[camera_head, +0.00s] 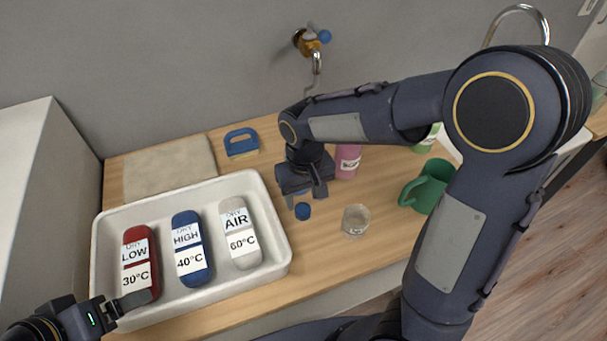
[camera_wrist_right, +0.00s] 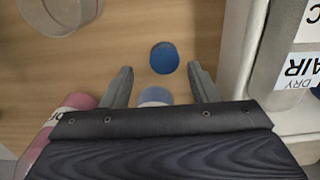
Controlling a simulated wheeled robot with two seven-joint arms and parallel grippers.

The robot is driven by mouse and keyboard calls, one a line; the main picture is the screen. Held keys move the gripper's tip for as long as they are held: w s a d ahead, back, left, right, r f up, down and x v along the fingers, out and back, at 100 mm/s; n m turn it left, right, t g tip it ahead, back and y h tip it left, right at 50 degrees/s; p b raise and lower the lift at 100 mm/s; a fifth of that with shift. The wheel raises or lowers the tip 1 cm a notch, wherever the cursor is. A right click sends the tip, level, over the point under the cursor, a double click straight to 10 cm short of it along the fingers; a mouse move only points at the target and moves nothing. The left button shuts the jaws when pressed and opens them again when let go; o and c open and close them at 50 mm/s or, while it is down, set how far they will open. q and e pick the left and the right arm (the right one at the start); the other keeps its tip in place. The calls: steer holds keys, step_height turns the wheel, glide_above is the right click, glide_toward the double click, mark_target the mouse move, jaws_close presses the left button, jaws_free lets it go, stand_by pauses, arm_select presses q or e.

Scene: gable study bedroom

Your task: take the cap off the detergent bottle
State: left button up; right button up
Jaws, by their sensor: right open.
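My right gripper (camera_head: 305,195) is open and points down at the wooden counter, just right of the white tray. In the right wrist view its fingers (camera_wrist_right: 160,80) stand apart. A pale blue round thing (camera_wrist_right: 155,95), perhaps the detergent bottle's top, shows between them, mostly hidden by the gripper body. A blue round cap (camera_head: 302,210) sits in front of the fingertips, apart from them; it also shows in the right wrist view (camera_wrist_right: 163,58). I cannot tell the bottle's body apart behind the gripper. My left gripper (camera_head: 122,304) is over the tray's front left corner; its jaw opening is unclear.
The white tray (camera_head: 277,262) holds red (camera_head: 141,284), blue (camera_head: 191,275) and white (camera_head: 242,263) labelled pieces. A pink bottle (camera_head: 347,174) stands close right of my gripper. A clear glass (camera_head: 355,220) and green mug (camera_head: 427,187) stand further right. A blue-handled brush (camera_head: 241,142) lies behind.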

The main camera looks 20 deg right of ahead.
mark_target(304, 209)
step_height(304, 209, up, 8)
steer(key=s+d+m+t+y, duration=0.1)
steer(key=s+d+t+y, duration=0.1)
steer(key=s, duration=0.6)
steer(key=s+d+m+t+y, duration=0.1)
steer(key=s+d+t, duration=0.1)
steer(key=s, duration=0.6)
steer(key=shift+d+t+y, duration=0.35)
steer(key=shift+t+y, duration=0.05)
steer(key=shift+t, duration=0.4)
